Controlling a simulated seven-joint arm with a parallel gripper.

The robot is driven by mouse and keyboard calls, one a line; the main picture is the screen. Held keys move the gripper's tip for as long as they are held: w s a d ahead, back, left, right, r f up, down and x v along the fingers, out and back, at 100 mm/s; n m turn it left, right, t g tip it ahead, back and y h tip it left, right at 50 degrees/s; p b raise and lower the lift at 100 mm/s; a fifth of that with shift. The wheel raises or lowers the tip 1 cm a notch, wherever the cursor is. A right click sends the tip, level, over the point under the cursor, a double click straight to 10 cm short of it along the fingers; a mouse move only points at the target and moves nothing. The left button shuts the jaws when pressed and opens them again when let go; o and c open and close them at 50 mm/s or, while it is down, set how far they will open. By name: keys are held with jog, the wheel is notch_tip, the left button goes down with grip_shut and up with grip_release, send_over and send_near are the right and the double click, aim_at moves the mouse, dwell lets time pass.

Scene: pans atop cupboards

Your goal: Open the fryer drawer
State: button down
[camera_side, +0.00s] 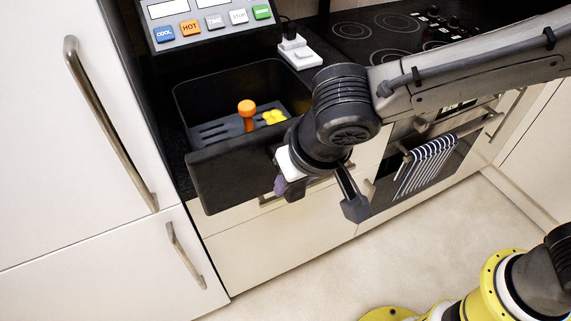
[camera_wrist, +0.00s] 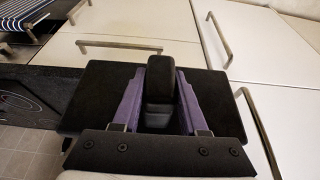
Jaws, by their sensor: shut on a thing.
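The fryer drawer (camera_side: 222,178) is a black open-topped box, standing pulled out from under the control panel so its inside shows in the side view. Its dark front also shows in the wrist view (camera_wrist: 95,92). My gripper (camera_side: 283,186) is at the right part of the drawer front. In the wrist view my gripper (camera_wrist: 158,92) has its purple fingers on both sides of the black drawer handle (camera_wrist: 160,75), shut on it. In the side view the handle is hidden behind my gripper and wrist.
An orange knob-like thing (camera_side: 247,112) and a yellow piece (camera_side: 272,117) are in the drawer. The fryer panel (camera_side: 212,22) with coloured buttons is above. A white cupboard (camera_side: 60,150) stands close on the left. A striped towel (camera_side: 428,163) hangs at right. The floor ahead is clear.

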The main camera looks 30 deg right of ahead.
jog(key=shift+s+r, duration=0.1)
jog(key=shift+s, duration=0.2)
jog(key=shift+c, duration=2.2)
grip_release()
jog(key=v, duration=1.3)
jog(key=shift+s+r, duration=0.15)
jog(key=shift+r, duration=0.15)
